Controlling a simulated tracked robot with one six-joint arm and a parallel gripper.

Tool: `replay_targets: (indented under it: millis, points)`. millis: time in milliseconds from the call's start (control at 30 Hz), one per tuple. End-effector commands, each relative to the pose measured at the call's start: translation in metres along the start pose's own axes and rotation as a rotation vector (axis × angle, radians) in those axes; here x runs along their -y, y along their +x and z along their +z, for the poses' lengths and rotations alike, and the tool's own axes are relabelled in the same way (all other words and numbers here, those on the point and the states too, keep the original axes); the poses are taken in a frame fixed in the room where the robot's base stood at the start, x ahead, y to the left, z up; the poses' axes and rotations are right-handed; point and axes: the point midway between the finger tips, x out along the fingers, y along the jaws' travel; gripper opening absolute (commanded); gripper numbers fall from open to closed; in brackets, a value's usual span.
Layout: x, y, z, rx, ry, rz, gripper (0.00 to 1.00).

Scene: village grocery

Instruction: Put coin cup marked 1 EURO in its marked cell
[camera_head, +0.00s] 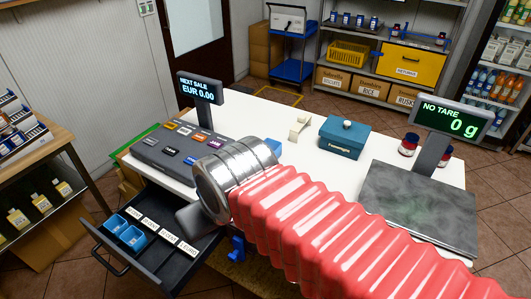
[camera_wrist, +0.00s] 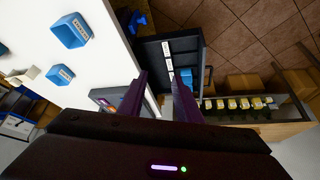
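Two blue cups stand on the white counter in the wrist view, one at the upper left (camera_wrist: 70,32) and one below it (camera_wrist: 60,76). Their labels are too small to read, so I cannot tell which is marked 1 EURO. In the head view, part of a blue cup (camera_head: 273,146) shows behind my arm. The open cash drawer (camera_head: 107,262) has labelled cells; blue cups (camera_head: 131,236) sit in its left end. The label at the right end seems to read 1 EURO. My gripper (camera_wrist: 158,95) is open and appears empty, above the counter edge and drawer; my arm hides part.
The cash register (camera_head: 178,148) stands behind the drawer. A teal box (camera_head: 343,138), a scale (camera_head: 420,205) and red-lidded jars (camera_head: 408,144) are on the counter. A blue fitting (camera_head: 238,248) is at the counter's front edge. A shelf with bottles (camera_head: 40,200) stands at the left.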

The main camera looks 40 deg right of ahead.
Motion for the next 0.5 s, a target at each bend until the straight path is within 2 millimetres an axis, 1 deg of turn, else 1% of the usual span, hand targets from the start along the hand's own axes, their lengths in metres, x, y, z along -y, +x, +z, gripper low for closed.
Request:
replay_targets:
  millis: [233, 367, 500]
  points:
    - [0.000, 0.000, 0.000, 0.000, 0.000, 0.000, 0.31]
    - [-0.001, -0.001, -0.002, 0.001, 0.013, 0.001, 0.40]
    - [-0.005, -0.001, -0.011, 0.013, 0.091, 0.003, 0.50]
